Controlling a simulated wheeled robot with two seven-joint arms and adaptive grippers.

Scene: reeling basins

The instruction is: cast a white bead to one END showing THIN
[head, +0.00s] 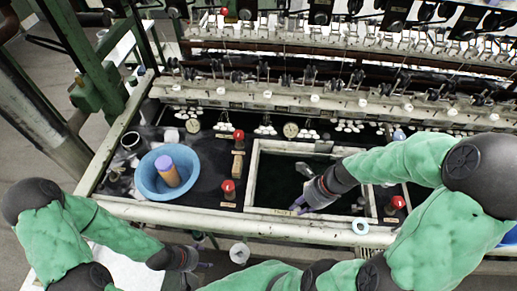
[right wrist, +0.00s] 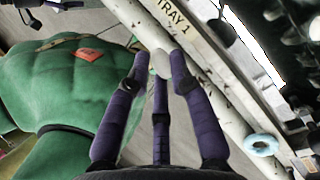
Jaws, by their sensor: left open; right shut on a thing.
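My right gripper (head: 297,208) is over the front edge of the framed dark tray (head: 252,170). In the right wrist view its purple fingers (right wrist: 161,60) are shut on a small white bead (right wrist: 160,65). The bead is hidden or too small to make out in the head view. My left gripper (head: 208,266) is open and empty in front of the basin's front rail. Small white clusters (head: 265,130) lie along the back of the basin, near round dials (head: 290,130). I cannot read THIN on any of them.
A blue bowl (head: 143,184) holds an orange and purple cylinder (head: 167,172). Red-topped posts (head: 228,187) stand beside the tray. A pale blue ring (head: 361,227) is on the front rail (head: 200,215). Reeling machinery (head: 330,100) spans the back.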

